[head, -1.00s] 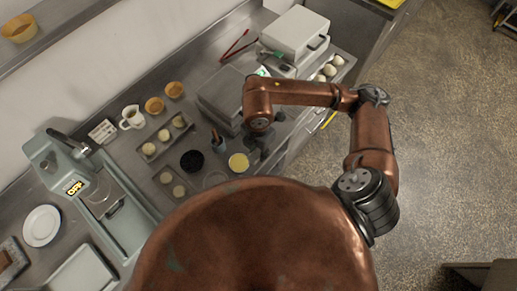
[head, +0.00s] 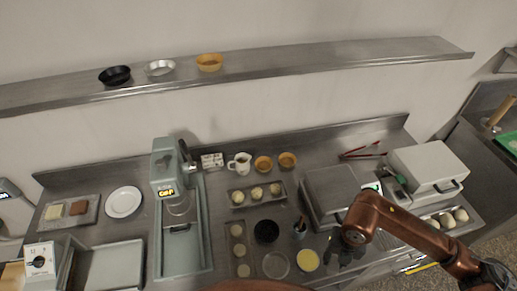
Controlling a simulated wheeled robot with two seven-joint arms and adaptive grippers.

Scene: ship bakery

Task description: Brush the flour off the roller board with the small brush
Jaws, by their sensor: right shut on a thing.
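My right gripper (head: 346,254) is dark and points down below the copper arm link, over the counter's front part. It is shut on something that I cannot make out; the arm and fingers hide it. A small dark cup (head: 299,231) with a thin upright item in it stands just left of the gripper. I cannot tell whether that item is the small brush. A grey-green machine with a yellow display and a long flat bed (head: 181,250) stands further left; it may be the roller board. Flour on it cannot be made out. My left gripper is not in view.
A grey lidded box (head: 331,190) and a white box (head: 427,168) stand at the right. Dough trays (head: 240,250), a black bowl (head: 266,231) and a yellow-topped round dish (head: 307,261) lie between gripper and machine. A shelf (head: 260,67) runs above. A plate (head: 123,202) is far left.

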